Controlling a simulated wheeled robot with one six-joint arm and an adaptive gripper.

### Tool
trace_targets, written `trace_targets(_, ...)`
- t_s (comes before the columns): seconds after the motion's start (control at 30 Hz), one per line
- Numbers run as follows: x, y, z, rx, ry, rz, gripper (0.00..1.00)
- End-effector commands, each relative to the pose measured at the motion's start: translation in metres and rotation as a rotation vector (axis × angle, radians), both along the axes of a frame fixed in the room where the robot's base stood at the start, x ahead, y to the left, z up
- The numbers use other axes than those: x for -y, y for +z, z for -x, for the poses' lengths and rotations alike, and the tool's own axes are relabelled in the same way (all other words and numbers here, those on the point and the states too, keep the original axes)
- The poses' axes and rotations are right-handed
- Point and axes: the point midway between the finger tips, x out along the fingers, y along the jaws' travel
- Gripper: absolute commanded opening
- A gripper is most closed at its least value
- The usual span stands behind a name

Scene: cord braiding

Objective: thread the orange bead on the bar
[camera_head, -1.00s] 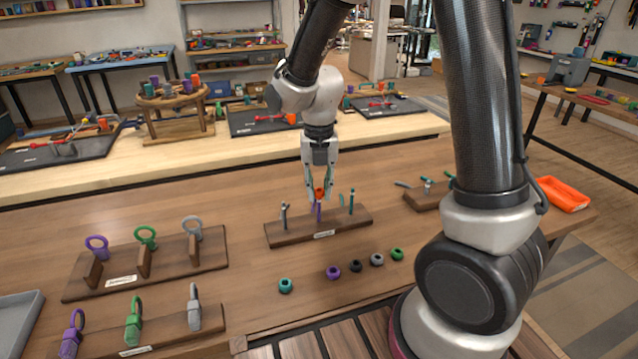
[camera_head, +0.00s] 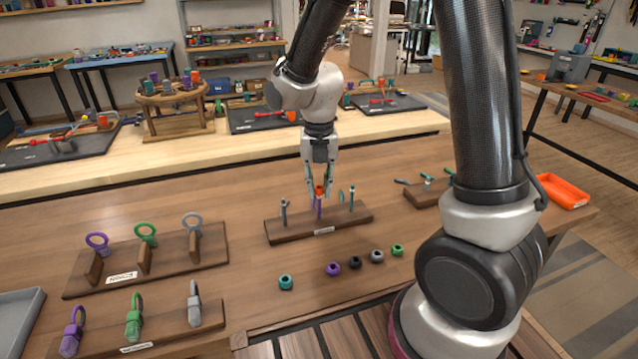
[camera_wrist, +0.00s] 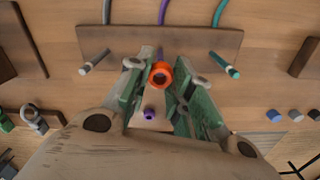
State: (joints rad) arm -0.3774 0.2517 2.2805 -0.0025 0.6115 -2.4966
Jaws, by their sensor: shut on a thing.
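The orange bead (camera_head: 320,190) is a small ring between the fingertips of my gripper (camera_head: 320,188), which is shut on it. The bead shows as an open ring in the wrist view (camera_wrist: 160,75). Directly below it in the head view is the upright purple bar (camera_head: 318,208), the middle one on a dark wooden stand (camera_head: 290,236). In the wrist view a purple length (camera_wrist: 161,50) runs from the stand to the bead's far edge. I cannot tell whether the bar's tip is inside the bead. A grey bar (camera_head: 284,213) and a teal bar (camera_head: 351,200) stand on either side.
Several loose beads lie in front of the stand, including a teal one (camera_head: 286,282) and a purple one (camera_head: 333,269). Wooden racks with ringed pieces (camera_head: 120,280) stand at the left. An orange tray (camera_head: 563,192) is at the right.

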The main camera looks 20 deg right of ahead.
Motion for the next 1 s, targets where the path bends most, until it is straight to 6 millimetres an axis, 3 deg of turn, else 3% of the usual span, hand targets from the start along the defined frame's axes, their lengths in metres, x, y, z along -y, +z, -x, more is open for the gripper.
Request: trace_targets(1.0, 0.0, -0.02, 0.0, 0.0, 0.0, 0.0, 0.0)
